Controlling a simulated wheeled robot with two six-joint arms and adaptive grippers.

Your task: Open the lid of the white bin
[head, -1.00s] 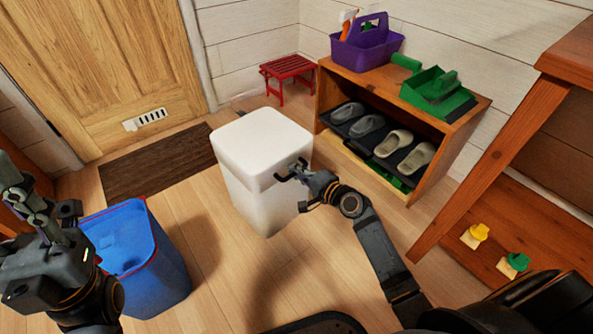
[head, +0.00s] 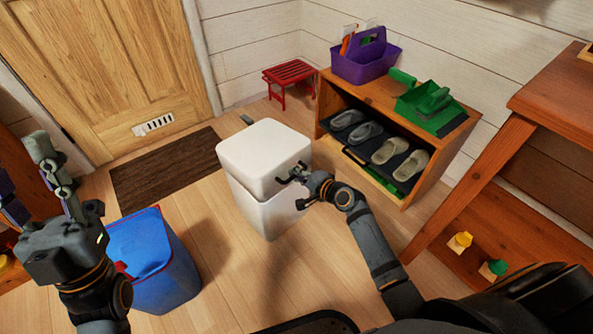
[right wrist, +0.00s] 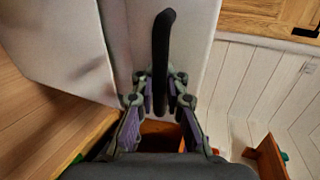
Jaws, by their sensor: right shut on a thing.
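The white bin (head: 262,215) stands on the wooden floor in the middle of the head view. Its white lid (head: 262,146) is tilted up a little at the front, with a narrow gap above the body. My right gripper (head: 287,178) is at the lid's front right side. In the right wrist view, my right gripper (right wrist: 160,92) is shut on the black handle (right wrist: 163,42) of the lid, one finger on each side. My left gripper (head: 75,185) is at the left, empty, its fingers apart, away from the white bin.
A blue bin (head: 175,275) stands at the front left. A wooden shoe rack (head: 440,172) with a purple caddy (head: 365,63) and green dustpan (head: 430,108) is at the right. A red stool (head: 290,74) and dark doormat (head: 165,168) lie behind. Floor between the bins is clear.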

